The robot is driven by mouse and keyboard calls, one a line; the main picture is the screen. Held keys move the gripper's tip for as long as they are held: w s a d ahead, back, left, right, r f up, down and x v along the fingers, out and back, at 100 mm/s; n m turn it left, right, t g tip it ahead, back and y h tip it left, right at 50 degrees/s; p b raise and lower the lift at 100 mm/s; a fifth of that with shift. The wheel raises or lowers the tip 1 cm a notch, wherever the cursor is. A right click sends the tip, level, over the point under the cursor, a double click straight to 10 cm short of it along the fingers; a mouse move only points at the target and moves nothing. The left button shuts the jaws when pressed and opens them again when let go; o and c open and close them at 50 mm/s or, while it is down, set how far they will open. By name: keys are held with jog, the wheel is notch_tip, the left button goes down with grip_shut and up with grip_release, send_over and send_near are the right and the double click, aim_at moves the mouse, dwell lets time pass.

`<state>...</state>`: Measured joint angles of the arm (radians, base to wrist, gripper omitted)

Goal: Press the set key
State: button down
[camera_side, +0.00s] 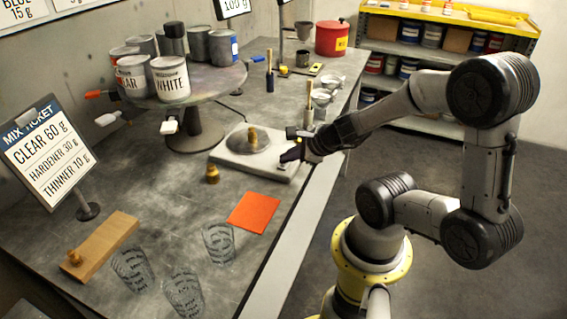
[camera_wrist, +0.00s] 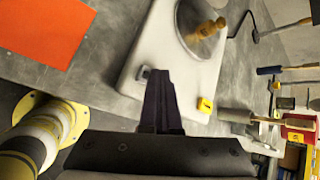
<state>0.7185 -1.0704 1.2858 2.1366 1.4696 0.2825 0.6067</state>
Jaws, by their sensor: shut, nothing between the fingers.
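A pale scale (camera_side: 228,158) stands on the grey bench, with a round metal pan and a brass weight (camera_side: 252,137) on the pan. The scale also fills the upper middle of the wrist view (camera_wrist: 150,45). My gripper (camera_side: 286,157) is shut and empty, pointing down over the scale's near right part. In the wrist view its dark fingers (camera_wrist: 158,76) lie together over the scale's edge. A small grey key (camera_wrist: 143,72) shows just left of the fingertips. A yellow piece (camera_wrist: 205,105) lies right of them. I cannot read any key label or tell whether the fingers touch the scale.
An orange sheet (camera_side: 253,212), a second brass weight (camera_side: 212,174), several marked clear cups (camera_side: 218,243) and a wooden board (camera_side: 105,243) lie on the near bench. A turntable (camera_side: 200,90) with paint cans stands behind. Brushes and small cans (camera_side: 322,98) stand beyond the scale.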

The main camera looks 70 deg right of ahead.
aim_at(287, 166)
jog(key=shift+r, duration=0.8)
jog(key=shift+r, duration=2.5)
